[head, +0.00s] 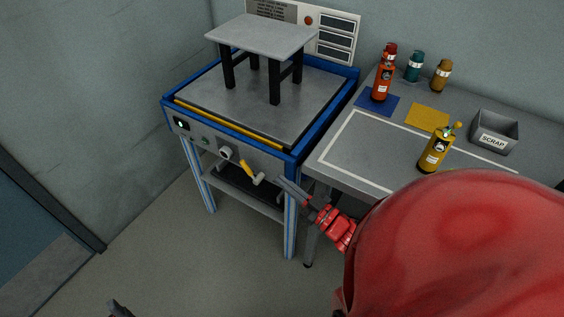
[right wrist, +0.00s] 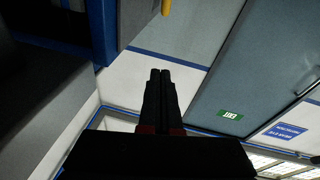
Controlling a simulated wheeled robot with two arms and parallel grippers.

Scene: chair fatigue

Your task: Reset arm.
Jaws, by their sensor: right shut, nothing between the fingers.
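My right gripper (head: 286,184) is shut and empty. It is beside the front right of the blue test machine (head: 205,138), a little right of a yellow lever (head: 247,169) with a pale end on its front panel. I cannot tell whether gripper and lever touch, but a gap shows between them in the head view. In the right wrist view the closed fingers (right wrist: 160,78) have nothing between them, and a yellow piece (right wrist: 166,7) shows at the top edge. A dark tip (head: 118,307), probably my left gripper, shows at the bottom left; its jaws cannot be made out.
A grey stool (head: 262,36) stands on the machine. The table to the right holds a yellow bottle (head: 435,150), an orange-red bottle (head: 382,82), several others behind, coloured mats and a scrap bin (head: 494,132). The floor (head: 185,250) at left is clear.

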